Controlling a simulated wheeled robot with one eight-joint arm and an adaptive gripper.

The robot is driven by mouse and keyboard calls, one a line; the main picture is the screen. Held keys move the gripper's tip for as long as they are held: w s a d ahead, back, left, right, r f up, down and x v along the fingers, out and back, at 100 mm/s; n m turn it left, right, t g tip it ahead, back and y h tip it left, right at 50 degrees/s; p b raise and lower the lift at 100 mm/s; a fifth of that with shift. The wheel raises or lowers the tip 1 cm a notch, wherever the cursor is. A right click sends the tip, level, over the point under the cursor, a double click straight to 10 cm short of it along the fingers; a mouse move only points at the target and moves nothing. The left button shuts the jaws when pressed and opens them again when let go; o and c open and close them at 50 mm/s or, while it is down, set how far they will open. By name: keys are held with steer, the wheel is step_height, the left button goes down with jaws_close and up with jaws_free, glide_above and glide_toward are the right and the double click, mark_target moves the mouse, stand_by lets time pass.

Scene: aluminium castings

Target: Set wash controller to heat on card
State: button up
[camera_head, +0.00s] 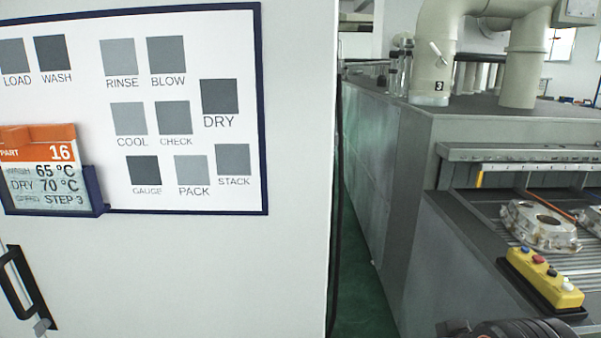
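An orange-topped card (40,180) stands in a dark blue holder (94,190) on the white panel at left. It reads PART 16, 65 °C on a line that looks like WASH, DRY 70 °C, and a blurred line ending STEP 3. No controller with a temperature display can be made out. A dark rounded part at the bottom right edge seems to be my arm; my gripper's fingers are not visible.
A board (180,60) of grey squares labelled LOAD to STACK hangs on the panel. A black handle (22,285) is below. The grey machine (400,180) carries pipes, a numbered strip (545,169) and a metal casting (540,226). Green floor (358,280) shows in the gap between.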

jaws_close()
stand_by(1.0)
